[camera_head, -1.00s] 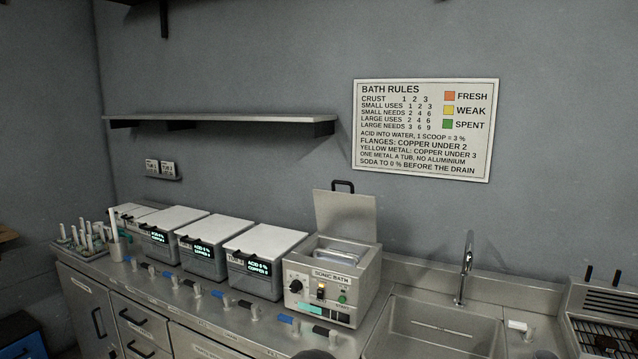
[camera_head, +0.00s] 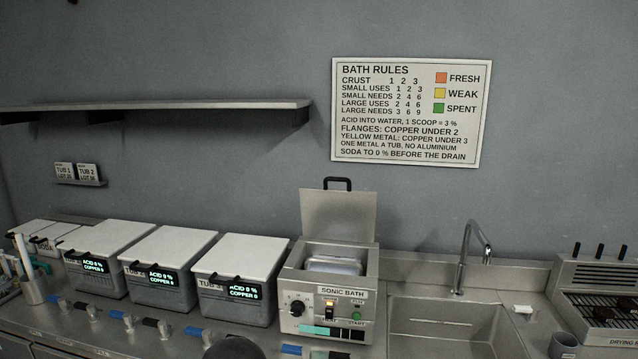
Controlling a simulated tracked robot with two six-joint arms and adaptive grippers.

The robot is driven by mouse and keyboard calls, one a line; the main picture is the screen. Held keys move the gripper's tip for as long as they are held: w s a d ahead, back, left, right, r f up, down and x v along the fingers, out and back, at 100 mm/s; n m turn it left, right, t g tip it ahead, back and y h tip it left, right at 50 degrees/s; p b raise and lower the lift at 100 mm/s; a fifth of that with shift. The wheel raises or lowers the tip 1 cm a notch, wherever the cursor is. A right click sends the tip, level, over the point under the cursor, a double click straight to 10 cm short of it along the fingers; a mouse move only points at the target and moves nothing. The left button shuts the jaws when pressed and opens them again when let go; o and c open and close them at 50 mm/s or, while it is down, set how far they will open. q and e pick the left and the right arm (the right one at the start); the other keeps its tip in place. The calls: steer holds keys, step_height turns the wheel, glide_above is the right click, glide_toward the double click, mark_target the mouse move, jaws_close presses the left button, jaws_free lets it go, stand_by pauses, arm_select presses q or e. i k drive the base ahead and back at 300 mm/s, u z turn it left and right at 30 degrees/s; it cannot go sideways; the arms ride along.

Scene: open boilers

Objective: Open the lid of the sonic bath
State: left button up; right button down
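The sonic bath (camera_head: 326,301) is a metal box on the counter, left of the sink, with a knob, a lit switch and a green button on its front. Its lid (camera_head: 338,213) stands upright at the back edge, with a black handle (camera_head: 337,183) on top. The bath's top is open, and a pale metallic thing (camera_head: 333,265) shows inside; I cannot tell exactly what it is. Neither of my grippers can be made out in the head view.
Several lidded tubs (camera_head: 237,285) stand in a row left of the bath. A sink (camera_head: 440,320) with a tall tap (camera_head: 465,255) is to its right, then a drying rack (camera_head: 600,305). A wall shelf (camera_head: 150,108) and a rules sign (camera_head: 410,112) are above.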

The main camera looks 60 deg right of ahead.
mark_target(347, 214)
steer(key=u, duration=0.8)
steer(key=i, duration=0.15)
steer(key=u, duration=2.9)
steer(key=k, duration=0.6)
steer(key=z, duration=5.65)
steer(key=k, duration=0.4)
steer(key=z, duration=0.05)
